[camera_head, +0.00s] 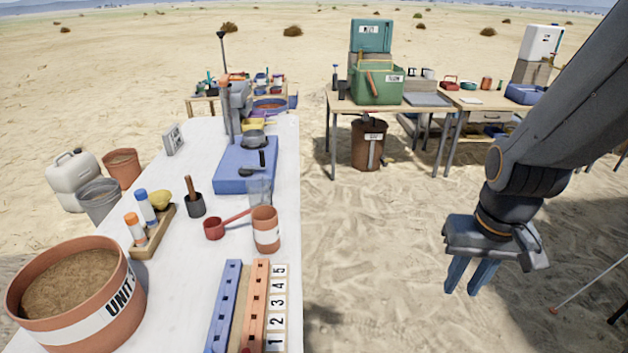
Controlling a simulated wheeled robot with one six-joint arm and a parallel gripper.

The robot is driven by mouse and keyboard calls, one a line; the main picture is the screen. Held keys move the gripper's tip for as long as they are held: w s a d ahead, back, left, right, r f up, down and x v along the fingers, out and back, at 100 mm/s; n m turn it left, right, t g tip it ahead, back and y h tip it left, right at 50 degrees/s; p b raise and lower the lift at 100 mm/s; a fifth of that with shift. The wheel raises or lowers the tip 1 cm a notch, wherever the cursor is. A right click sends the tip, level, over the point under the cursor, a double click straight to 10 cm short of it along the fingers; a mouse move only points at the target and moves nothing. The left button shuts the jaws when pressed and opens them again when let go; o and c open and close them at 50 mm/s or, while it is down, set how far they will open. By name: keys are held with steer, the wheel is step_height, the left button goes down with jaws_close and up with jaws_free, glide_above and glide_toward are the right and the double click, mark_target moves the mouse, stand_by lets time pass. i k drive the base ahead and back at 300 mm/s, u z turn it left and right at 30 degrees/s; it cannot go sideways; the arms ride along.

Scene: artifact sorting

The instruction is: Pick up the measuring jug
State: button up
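A clear, see-through vessel (259,191), which looks like the measuring jug, stands near the right edge of the white table (185,300). Its lower part is partly hidden by an orange cup with a white band (266,230) in front of it. Markings or a handle on the clear vessel are too small to make out. My gripper (461,292) hangs at the right over the sand, well away from the table, pointing down. Its two blue fingers are apart with nothing between them.
A red scoop (214,229) lies left of the orange cup. A blue mat (232,172) with a dark ladle is behind the vessel. A mortar (196,204), a wooden rack (152,238) and a large soil tub (75,318) stand left. Sand between table and gripper is clear.

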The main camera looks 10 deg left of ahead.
mark_target(258, 187)
steer(key=z, duration=0.25)
steer(key=i, duration=1.25)
steer(key=u, duration=0.55)
steer(key=i, duration=1)
steer(key=u, duration=1.3)
steer(key=i, duration=0.3)
steer(key=u, duration=0.15)
